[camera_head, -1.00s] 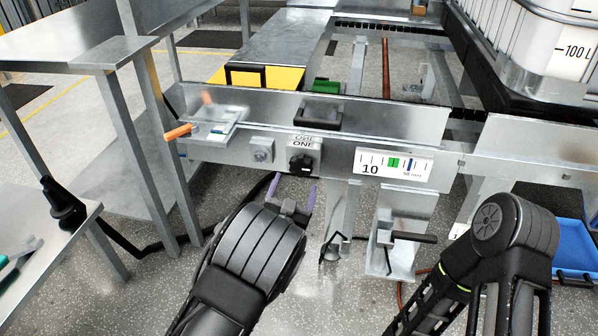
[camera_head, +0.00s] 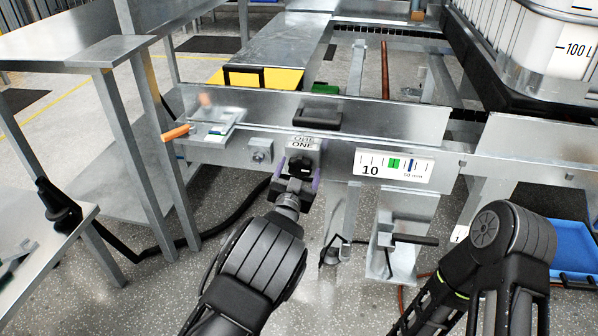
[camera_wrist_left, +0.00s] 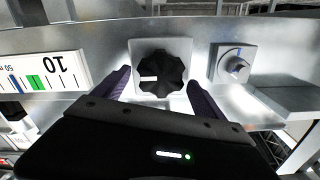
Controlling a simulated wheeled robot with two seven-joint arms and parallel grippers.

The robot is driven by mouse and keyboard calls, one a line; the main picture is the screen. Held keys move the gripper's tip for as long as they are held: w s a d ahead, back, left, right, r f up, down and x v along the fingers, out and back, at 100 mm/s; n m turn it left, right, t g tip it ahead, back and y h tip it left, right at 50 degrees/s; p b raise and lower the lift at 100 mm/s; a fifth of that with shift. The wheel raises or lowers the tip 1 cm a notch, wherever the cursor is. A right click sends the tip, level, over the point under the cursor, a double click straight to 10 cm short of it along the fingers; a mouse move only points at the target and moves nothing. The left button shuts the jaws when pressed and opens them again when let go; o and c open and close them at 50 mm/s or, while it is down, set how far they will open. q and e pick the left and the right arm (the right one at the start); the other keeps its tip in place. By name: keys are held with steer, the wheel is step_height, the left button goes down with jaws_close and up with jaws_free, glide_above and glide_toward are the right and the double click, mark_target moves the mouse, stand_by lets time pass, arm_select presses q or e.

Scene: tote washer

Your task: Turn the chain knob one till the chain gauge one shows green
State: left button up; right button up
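The chain knob one is a black lobed knob (camera_head: 299,166) on a pale plate under the label ONE, on the metal rail; it also shows in the left wrist view (camera_wrist_left: 162,77) with a white mark toward the left. The chain gauge one (camera_head: 394,164) is a white scale to its right with a green band and a blue mark; the blue mark stands beside the green, not on it. My left gripper (camera_head: 300,182) is open, with its purple fingers on either side of the knob; I cannot tell whether they touch it. My right gripper is not in view.
A smaller grey knob (camera_head: 260,152) sits left of the black one. An orange handle (camera_head: 177,132) sticks out at the rail's left. A bracket with a black handle (camera_head: 414,239) hangs below the gauge. A blue tray (camera_head: 577,248) lies at the right.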

arm_select(q)
steer(key=c, duration=1.3)
steer(key=shift+c, duration=0.2)
steer(key=shift+m, duration=0.4)
steer(key=m+b, duration=0.1)
steer(key=m, duration=0.2)
steer(key=shift+d+f+b, duration=0.1)
steer(key=shift+f+b, duration=0.05)
steer(key=shift+b, duration=0.15)
steer(key=m+b, duration=0.1)
steer(key=m, duration=0.2)
steer(key=shift+d+f+m, duration=0.1)
steer(key=shift+m, duration=0.3)
steer(key=m+b, duration=0.1)
steer(key=m, duration=0.3)
steer(key=shift+f, duration=0.1)
steer(key=shift+f+m+b, duration=0.1)
steer(key=shift+m+b, duration=0.5)
steer(key=shift+m, duration=1.6)
